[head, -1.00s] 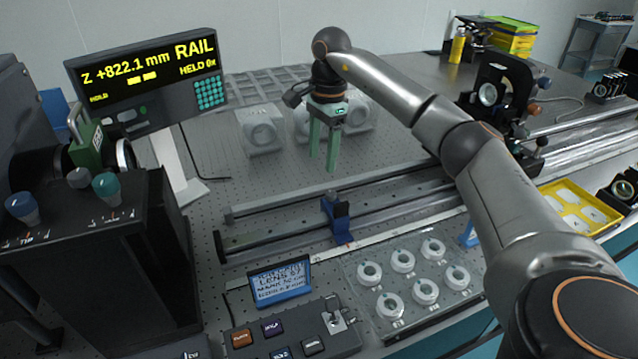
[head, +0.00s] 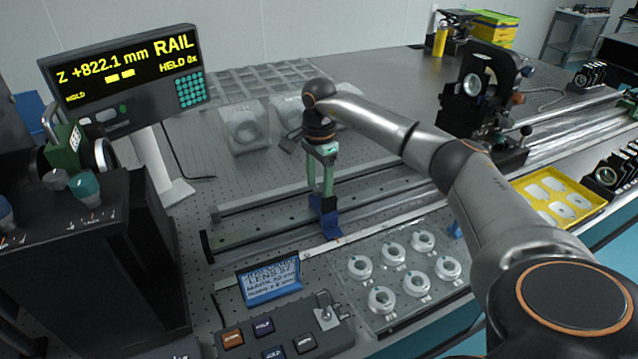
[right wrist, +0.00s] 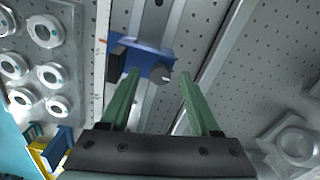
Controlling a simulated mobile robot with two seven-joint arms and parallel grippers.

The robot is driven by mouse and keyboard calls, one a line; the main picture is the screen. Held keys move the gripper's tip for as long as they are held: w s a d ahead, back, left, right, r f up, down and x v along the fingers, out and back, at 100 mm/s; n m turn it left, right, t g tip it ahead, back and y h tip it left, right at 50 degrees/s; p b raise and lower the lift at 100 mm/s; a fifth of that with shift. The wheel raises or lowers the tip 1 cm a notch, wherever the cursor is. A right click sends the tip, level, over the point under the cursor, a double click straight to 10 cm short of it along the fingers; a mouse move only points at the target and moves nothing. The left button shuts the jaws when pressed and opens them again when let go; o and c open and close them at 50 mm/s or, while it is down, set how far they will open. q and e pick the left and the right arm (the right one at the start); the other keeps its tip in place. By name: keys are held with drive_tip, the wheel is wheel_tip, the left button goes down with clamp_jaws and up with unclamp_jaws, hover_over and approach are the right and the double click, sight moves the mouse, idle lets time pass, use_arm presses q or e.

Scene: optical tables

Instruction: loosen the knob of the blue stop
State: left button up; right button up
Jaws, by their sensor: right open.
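The blue stop (head: 328,222) sits on the long rail in the middle of the head view. It also shows in the right wrist view (right wrist: 145,61), with a small dark knob (right wrist: 163,77) on its side facing my gripper. My right gripper (head: 320,192) has green fingers pointing down, just above and partly in front of the stop. In the right wrist view its fingers (right wrist: 159,75) are apart, with the knob between the tips in the picture. I cannot tell whether either finger touches it. My left gripper is not in view.
A clear tray of white rings (head: 403,268) lies in front of the rail, beside a small blue-framed display (head: 268,283) and a button box (head: 285,335). White ring mounts (head: 245,128) stand behind. A black optic mount (head: 480,88) stands further right on the rail.

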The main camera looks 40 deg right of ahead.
drive_tip(key=shift+f, duration=0.1)
clamp_jaws()
idle(0.5)
